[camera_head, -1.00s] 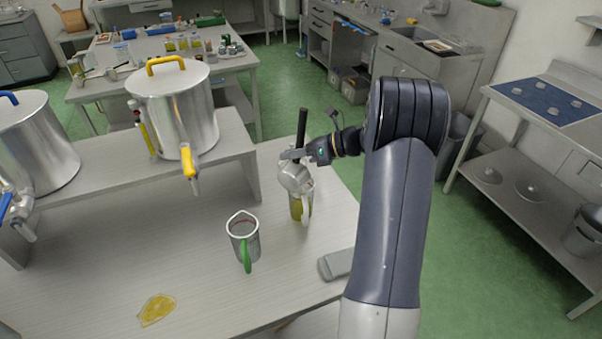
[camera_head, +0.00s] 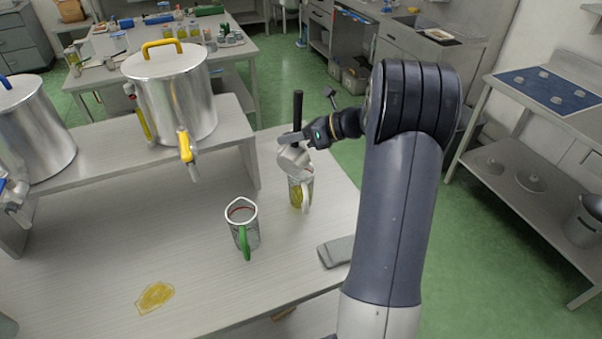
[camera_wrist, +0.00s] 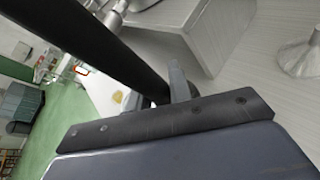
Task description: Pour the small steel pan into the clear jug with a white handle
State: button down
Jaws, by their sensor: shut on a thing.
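My gripper (camera_head: 290,138) is shut on the black handle (camera_head: 298,108) of the small steel pan (camera_head: 292,157). The handle points up and the pan is steeply tilted, its body hanging just over the mouth of the clear jug (camera_head: 296,192). The jug stands upright on the table with its white handle (camera_head: 307,197) toward me. Yellow-green liquid shows in the jug. I cannot see inside the pan or any clear stream. In the wrist view the black pan handle (camera_wrist: 95,40) runs diagonally past my gripper (camera_wrist: 178,85).
A clear jug with a green handle (camera_head: 243,228) stands left of it. A yellow puddle (camera_head: 155,297) lies at the front left, and a grey flat object (camera_head: 336,252) near the right table edge. Steel drums with taps (camera_head: 172,95) stand on a raised shelf behind.

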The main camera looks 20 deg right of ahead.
aim_at(282, 155)
jog(key=shift+s+a+f+n+h+b, duration=0.3)
jog(key=shift+a+b, duration=0.2)
jog(key=shift+b, duration=0.55)
jog(key=shift+s+a+f+n+h+b, duration=0.15)
jog(key=shift+s+a+b, duration=0.3)
jog(key=shift+b, duration=0.55)
jog(key=n+h+b, duration=0.1)
jog(key=a+n+t+h+b, duration=0.1)
jog(key=b, duration=0.1)
jog(key=shift+s+a+f, duration=0.25)
jog(key=shift+s+f, duration=0.1)
jog(key=s+a+f+n+t+h+b, duration=0.4)
jog(key=s+a+f+n+h+b, duration=0.1)
jog(key=b, duration=1.1)
jog(key=shift+s+a+f+n, duration=0.25)
jog(key=shift+a+f+n, duration=0.35)
jog(key=shift+a, duration=0.75)
jog(key=shift+r+t, duration=0.1)
jog(key=shift+t, duration=0.2)
